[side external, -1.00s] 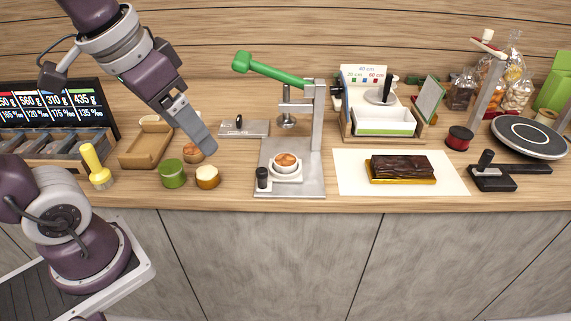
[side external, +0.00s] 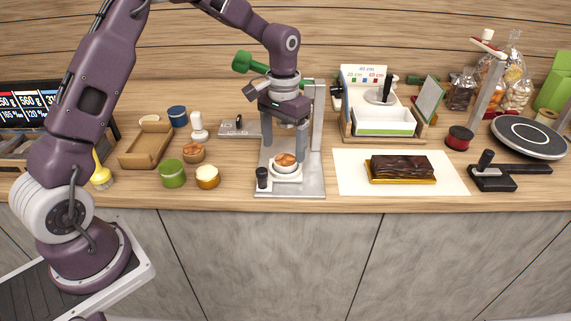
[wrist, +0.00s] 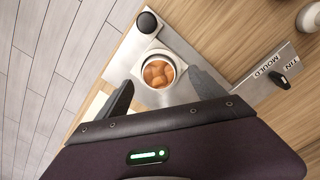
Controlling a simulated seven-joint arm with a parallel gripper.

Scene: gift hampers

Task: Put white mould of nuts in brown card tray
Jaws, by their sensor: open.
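The white mould of nuts (side external: 286,168) stands upright on the metal base of the press, with brown nuts inside; it also shows in the wrist view (wrist: 146,84). My gripper (side external: 283,148) is open above it, pointing down, with one finger on each side. In the wrist view my fingers (wrist: 155,88) are apart, with the mould between and a little beyond them. I cannot tell whether they touch it. The brown card tray (side external: 147,146) lies at the left of the counter and looks empty.
The press (side external: 318,130) rises right behind my gripper, its green handle (side external: 242,62) to the upper left. Between tray and press stand a green jar (side external: 172,174), an orange-brown jar (side external: 207,177), a nut-filled mould (side external: 193,153) and a white-knobbed tool (side external: 198,127).

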